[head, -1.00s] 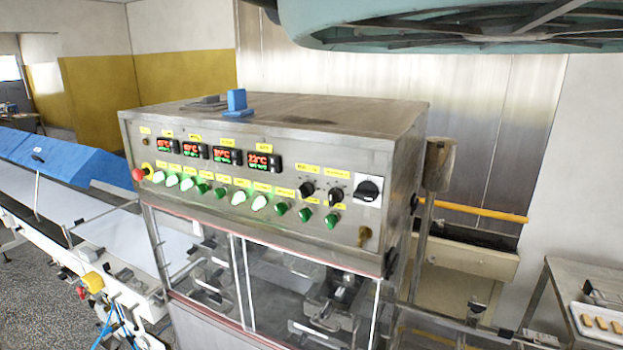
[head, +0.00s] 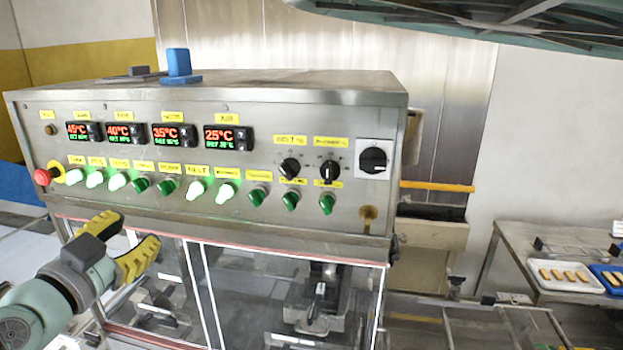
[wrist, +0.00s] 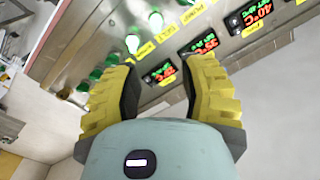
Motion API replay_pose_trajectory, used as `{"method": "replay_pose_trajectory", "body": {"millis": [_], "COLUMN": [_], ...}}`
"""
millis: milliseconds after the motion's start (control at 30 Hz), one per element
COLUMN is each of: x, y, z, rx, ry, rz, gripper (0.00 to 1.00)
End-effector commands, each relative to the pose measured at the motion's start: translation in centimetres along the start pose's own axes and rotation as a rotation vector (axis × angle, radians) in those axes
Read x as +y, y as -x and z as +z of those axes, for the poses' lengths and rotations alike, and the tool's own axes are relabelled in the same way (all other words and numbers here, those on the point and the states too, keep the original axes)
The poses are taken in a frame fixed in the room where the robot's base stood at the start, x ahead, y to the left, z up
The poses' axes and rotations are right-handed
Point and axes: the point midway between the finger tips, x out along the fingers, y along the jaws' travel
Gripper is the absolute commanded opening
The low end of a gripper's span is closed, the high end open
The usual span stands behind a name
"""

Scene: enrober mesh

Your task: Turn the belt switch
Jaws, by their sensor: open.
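The steel control panel (head: 300,222) spans the head view. Its lower row holds several lit and dark green switches. A lit switch (head: 195,190) sits under a yellow label that seems to read "BELT"; the small print is blurred, so I cannot be sure. A black knob (head: 290,167) at the right has a similarly hard-to-read label. My gripper (head: 137,232), with yellow-padded fingers, is open and empty, in front of and below the left part of the row. In the wrist view my gripper (wrist: 160,75) points at the tilted panel, with displays and switches beyond the fingertips, apart from them.
A red emergency button (head: 43,177) sticks out at the panel's left end. A clear-windowed enclosure (head: 250,290) lies beneath the panel. A blue block (head: 178,64) stands on top. A side table at right bears a white tray (head: 596,287).

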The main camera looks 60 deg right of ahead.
Motion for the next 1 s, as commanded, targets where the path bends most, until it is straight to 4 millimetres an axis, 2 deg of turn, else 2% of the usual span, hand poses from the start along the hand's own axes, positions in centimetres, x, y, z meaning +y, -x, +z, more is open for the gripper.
{"method": "replay_pose_trajectory", "body": {"millis": [267, 567, 633, 1000], "x": [0.8, 1.0, 0.5, 0.5], "y": [-1.8, -5.4, -6.3, -10.9], "z": [0.2, 0.2, -0.7, -0.6], "rx": [0.003, 0.009, 0.005, 0.0], "ry": [-0.013, -0.012, -0.001, -0.005], "rz": [0.026, 0.022, 0.025, 0.023], "gripper": [0.41, 0.41, 0.41, 0.41]}}
